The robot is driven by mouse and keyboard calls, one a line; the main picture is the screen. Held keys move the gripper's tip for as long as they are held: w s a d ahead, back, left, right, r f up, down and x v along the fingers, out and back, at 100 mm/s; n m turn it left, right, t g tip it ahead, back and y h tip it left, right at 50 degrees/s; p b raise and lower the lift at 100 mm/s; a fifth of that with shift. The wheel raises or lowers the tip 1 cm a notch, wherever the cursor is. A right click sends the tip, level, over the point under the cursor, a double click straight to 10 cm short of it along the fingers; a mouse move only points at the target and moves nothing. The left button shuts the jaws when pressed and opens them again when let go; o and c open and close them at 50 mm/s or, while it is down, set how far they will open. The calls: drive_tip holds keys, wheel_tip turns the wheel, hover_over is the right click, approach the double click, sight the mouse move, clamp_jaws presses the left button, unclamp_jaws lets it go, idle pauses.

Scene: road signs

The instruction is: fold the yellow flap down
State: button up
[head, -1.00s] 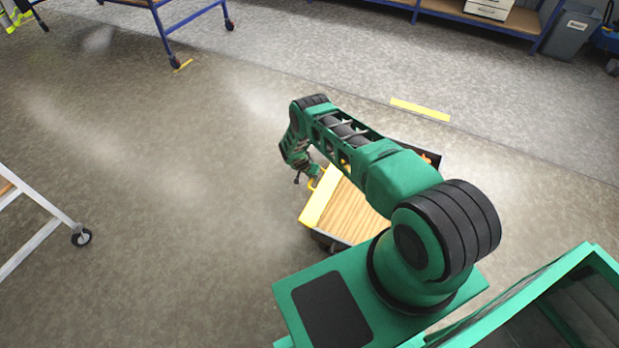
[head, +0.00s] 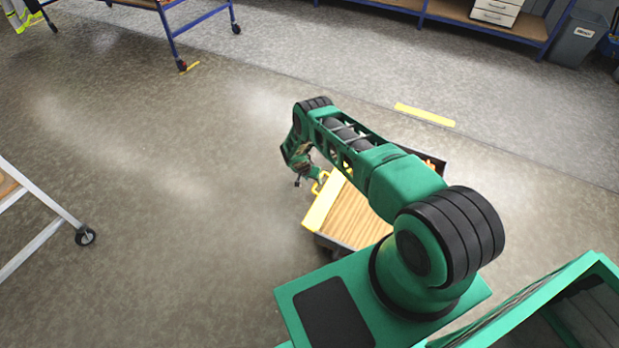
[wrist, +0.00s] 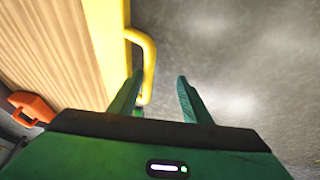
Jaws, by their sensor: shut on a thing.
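The yellow flap (head: 322,207) runs along the near-left edge of a cart bed with a wooden slatted floor (head: 358,218). In the wrist view the flap (wrist: 107,40) is a yellow band beside the pale slats. A yellow bar handle (wrist: 149,62) sticks out from it, and it also shows in the head view (head: 321,181). In the head view my gripper (head: 306,173) is small and partly covered by my arm. The flap's exact tilt is hard to tell.
An orange part (wrist: 32,107) sits at the cart's side in the wrist view. A white-framed trolley (head: 45,215) stands at the left, and a blue-framed table (head: 165,20) at the back left. Blue shelving (head: 460,18) and a grey bin (head: 578,38) stand at the back right. The floor left of the cart is clear.

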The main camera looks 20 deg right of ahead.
drive_tip(key=v, duration=1)
drive_tip(key=shift+r, duration=0.15)
drive_tip(key=shift+a, duration=0.1)
